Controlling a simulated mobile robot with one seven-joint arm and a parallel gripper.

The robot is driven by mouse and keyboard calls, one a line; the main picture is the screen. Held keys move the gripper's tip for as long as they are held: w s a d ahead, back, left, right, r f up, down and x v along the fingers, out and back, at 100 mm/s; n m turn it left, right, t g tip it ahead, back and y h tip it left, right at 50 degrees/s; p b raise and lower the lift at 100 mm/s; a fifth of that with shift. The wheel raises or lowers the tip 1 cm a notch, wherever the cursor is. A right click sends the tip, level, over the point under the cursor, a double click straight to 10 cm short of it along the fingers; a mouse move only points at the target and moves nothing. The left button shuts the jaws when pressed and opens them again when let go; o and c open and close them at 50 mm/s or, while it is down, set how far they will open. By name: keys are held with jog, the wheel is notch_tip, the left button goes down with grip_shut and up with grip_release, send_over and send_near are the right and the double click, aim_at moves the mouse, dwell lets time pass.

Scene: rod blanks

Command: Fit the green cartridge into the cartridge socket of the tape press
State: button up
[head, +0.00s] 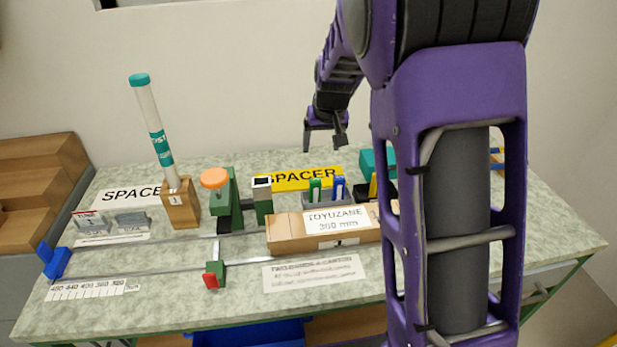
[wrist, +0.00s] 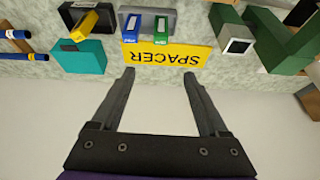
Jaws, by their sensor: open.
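The green cartridge (head: 315,190) stands upright in a grey rack (head: 316,200), beside a blue cartridge (head: 339,188). In the wrist view the green cartridge (wrist: 160,30) is near the top edge, right of the blue one (wrist: 132,27). My gripper (head: 325,148) is open and empty, above and behind the rack; its fingers (wrist: 159,73) point toward the bench in the wrist view. A teal block (wrist: 80,57) with a black holder and a yellow piece (wrist: 85,26) stands beside the rack. I cannot tell for sure whether this is the tape press, and no empty socket shows clearly.
A yellow SPACER sign (wrist: 167,55) lies by the rack. A long cardboard box (head: 300,232) lies in front. Left of the rack stand a green post with a screen (head: 262,197) and a green fixture with an orange knob (head: 215,178). My arm hides the bench's right part.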

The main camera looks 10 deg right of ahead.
send_near(316, 180)
jog(key=x, duration=0.4)
jog(key=shift+w+d+f, duration=0.15)
jog(key=shift+f, duration=0.2)
jog(key=shift+a+x, duration=0.15)
jog(key=shift+x, duration=1.25)
jog(key=shift+a+x, duration=0.1)
jog(key=shift+x, duration=1.25)
grip_shut()
